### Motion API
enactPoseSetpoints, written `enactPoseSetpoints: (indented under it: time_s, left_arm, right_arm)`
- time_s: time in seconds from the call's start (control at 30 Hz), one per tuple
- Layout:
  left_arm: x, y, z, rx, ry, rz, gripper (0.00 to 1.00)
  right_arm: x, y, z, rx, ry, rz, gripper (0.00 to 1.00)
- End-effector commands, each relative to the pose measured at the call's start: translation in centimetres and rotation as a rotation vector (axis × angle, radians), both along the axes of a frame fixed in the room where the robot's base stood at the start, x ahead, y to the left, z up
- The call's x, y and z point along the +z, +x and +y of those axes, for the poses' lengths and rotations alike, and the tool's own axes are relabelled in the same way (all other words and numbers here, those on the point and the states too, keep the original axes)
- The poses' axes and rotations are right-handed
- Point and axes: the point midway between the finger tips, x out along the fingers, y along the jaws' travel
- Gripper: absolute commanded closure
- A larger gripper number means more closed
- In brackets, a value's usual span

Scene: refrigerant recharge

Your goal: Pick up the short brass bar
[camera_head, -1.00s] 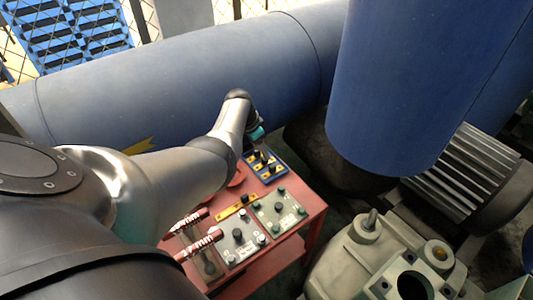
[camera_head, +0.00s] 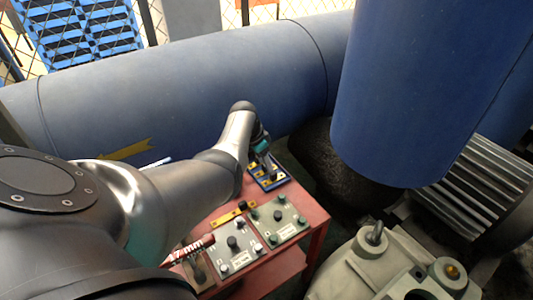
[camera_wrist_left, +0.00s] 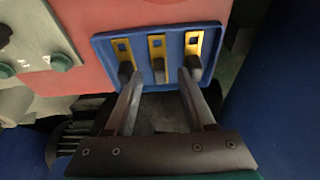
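A blue tray (camera_wrist_left: 104,50) on the red table holds three yellow, brass-like bars side by side, each with a slot and a dark knob: the left bar (camera_wrist_left: 124,50), the middle bar (camera_wrist_left: 156,46) and the right bar (camera_wrist_left: 193,42). I cannot tell surely which is the short one. The tray also shows in the head view (camera_head: 283,178), partly hidden by my gripper. My left gripper (camera_wrist_left: 160,76) is open, its fingers on either side of the middle bar's knob, with nothing visibly gripped. It also shows over the tray in the head view (camera_head: 262,160). My right gripper is not in view.
Another yellow bar (camera_head: 225,218) lies on the red table (camera_head: 316,214) beside grey panels with knobs (camera_head: 280,220). A large blue tank (camera_head: 180,90) lies behind. A blue cylinder (camera_head: 420,90), a finned motor (camera_head: 480,190) and a grey machine (camera_head: 350,270) stand at the right.

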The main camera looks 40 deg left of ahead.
Motion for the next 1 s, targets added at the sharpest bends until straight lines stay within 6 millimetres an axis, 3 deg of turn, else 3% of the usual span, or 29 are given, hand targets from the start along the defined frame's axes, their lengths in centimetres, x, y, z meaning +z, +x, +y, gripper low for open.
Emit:
enactPoseSetpoints:
  time_s: [0.07, 0.47, 1.0]
  left_arm:
    - [0.02, 0.01, 0.01, 0.0, 0.0, 0.0, 0.54]
    - [-0.02, 0.0, -0.02, 0.0, 0.0, 0.0, 0.99]
    - [-0.05, 0.0, -0.06, 0.0, -0.001, 0.0, 1.0]
  right_arm:
    - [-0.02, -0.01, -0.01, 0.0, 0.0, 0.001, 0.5]
    - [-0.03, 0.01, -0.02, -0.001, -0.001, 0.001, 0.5]
    - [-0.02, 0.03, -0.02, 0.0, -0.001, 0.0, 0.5]
